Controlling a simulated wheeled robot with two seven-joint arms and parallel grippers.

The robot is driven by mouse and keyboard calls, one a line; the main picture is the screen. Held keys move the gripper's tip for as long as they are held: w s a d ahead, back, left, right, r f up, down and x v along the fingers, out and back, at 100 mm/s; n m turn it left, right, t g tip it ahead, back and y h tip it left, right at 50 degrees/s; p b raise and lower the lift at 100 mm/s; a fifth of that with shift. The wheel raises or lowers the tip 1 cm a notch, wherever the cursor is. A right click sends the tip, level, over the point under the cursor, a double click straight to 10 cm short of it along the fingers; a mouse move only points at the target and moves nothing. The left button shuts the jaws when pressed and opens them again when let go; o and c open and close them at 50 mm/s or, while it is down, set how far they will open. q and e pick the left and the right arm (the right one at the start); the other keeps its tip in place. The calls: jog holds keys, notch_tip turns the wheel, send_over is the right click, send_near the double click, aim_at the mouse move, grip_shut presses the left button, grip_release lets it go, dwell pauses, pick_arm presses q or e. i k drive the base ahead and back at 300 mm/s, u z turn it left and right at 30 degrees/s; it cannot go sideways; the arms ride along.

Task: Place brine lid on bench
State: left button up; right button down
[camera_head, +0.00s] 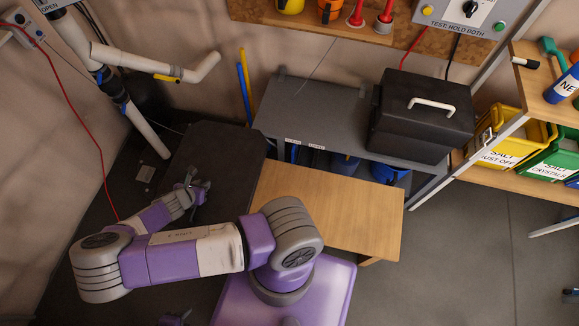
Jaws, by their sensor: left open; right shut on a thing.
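A dark flat slab with rounded corners, which I take to be the brine lid (228,158), is left of the benches. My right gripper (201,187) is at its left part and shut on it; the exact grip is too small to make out. My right forearm hides some of the area below. A grey bench (310,108) with small labels on its front edge stands behind, its left part bare. A lower wooden bench top (335,207) is in front of it and empty.
A black case (420,118) with a white handle fills the right end of the grey bench. White pipes (160,68) stand at the upper left. Yellow (510,140) and green (552,160) salt bins sit on the right rack. The floor at right is clear.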

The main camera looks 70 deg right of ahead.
aim_at(317, 204)
jog(key=k, duration=1.05)
jog(key=z, duration=0.6)
